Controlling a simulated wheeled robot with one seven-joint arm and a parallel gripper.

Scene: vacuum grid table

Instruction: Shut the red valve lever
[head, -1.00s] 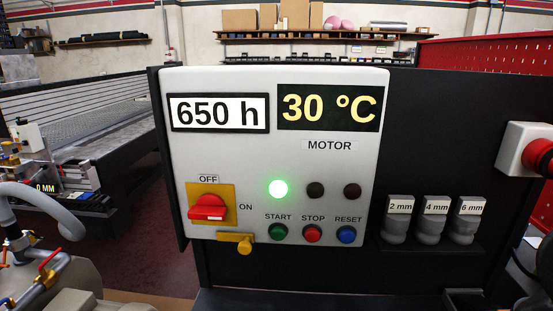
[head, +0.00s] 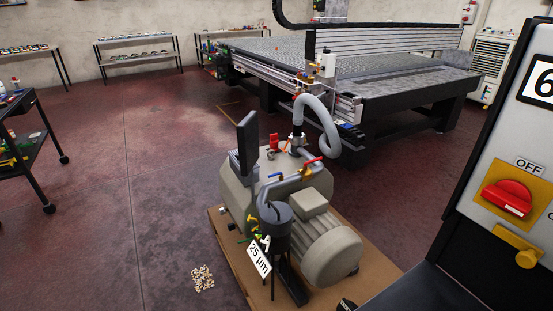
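A small red valve lever (head: 313,160) sits on a brass valve (head: 306,173) on the piping above the vacuum pump (head: 235,190), near the middle of the head view. My gripper is not in view.
The pump stands on a brown board (head: 222,240). A grey hose (head: 328,125) arches beside the valve toward the grid table (head: 420,88). The control cabinet with a red rotary switch (head: 507,197) is at right. Open floor (head: 110,190) lies left; pale bits (head: 202,278) lie there.

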